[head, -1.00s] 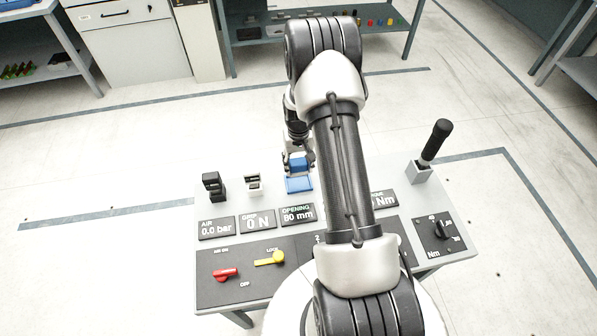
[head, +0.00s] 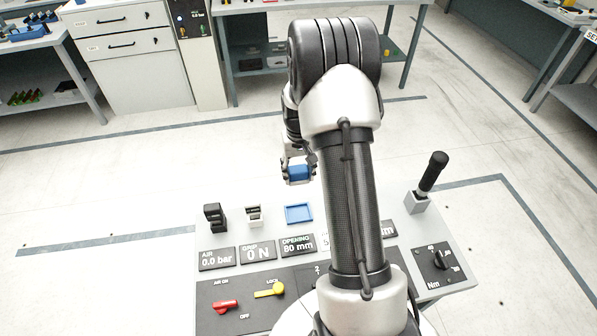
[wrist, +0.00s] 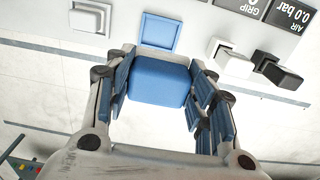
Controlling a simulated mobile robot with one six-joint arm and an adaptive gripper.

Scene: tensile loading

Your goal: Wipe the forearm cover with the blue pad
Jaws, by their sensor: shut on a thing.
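The blue pad (head: 299,174) is a small rounded block. It also shows in the wrist view (wrist: 160,82), between my two fingers. My gripper (head: 298,166) is shut on the pad and holds it in the air above the far edge of the console. The shallow blue tray (head: 299,214) on the console is empty and sits just below the pad in the head view; it also shows in the wrist view (wrist: 160,33). I cannot pick out a separate forearm cover.
The console carries a black block (head: 215,217), a white block (head: 254,214), a black-handled lever (head: 432,175), a red knob (head: 225,306), a yellow knob (head: 270,290) and a torque dial (head: 440,257). Open floor lies beyond. A bench (head: 300,65) and drawers (head: 122,45) stand at the back.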

